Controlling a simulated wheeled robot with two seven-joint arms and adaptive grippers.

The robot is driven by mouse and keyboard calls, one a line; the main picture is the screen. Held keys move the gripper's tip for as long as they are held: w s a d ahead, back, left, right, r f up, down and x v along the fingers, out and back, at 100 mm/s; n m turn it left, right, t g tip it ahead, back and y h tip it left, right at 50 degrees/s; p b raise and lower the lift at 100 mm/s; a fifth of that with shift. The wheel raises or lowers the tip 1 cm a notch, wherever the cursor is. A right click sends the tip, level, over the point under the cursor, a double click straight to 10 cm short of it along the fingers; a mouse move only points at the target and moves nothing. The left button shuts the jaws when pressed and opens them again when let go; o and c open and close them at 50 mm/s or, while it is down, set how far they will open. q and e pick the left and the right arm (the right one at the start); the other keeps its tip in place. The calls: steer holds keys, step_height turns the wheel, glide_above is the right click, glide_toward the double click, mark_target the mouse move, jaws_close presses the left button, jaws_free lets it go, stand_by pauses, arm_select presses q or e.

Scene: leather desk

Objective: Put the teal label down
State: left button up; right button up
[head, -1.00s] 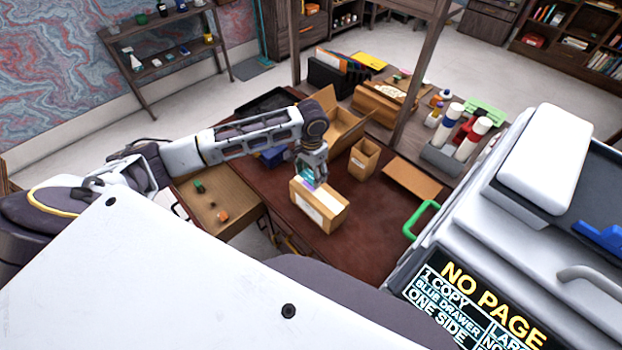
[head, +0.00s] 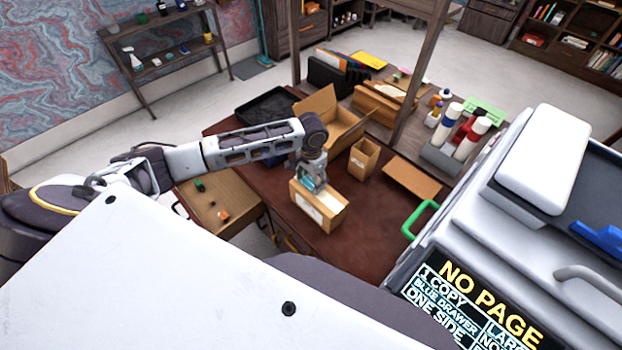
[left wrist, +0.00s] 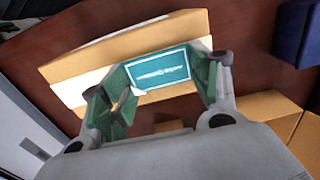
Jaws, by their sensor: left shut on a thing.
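The teal label (left wrist: 158,72) is a flat teal rectangle with a pale border and a white mark, between my left gripper's fingers in the left wrist view. In the head view only a little teal shows between the fingers. The label appears at or just above the box top; I cannot tell if it touches. My right gripper is in neither view.
An open cardboard box (head: 340,122) and a small open box (head: 363,159) stand behind on the dark red desk (head: 365,235). A flat cardboard piece (head: 412,180) lies to the right. An open drawer (head: 215,207) is at left, a printer (head: 530,210) at right.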

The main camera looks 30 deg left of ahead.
mark_target(311, 182)
arm_select(q)
steer(key=shift+o, duration=0.2)
steer(key=shift+s+f, duration=0.1)
steer(key=shift+f, duration=0.25)
steer(key=o, duration=0.5)
steer(key=shift+f, duration=0.1)
steer(key=shift+o, duration=0.6)
step_height(311, 182, up, 13)
steer(key=b, duration=0.1)
steer(key=shift+b, duration=0.4)
steer(key=shift+d+f, duration=0.1)
stand_by(0.3)
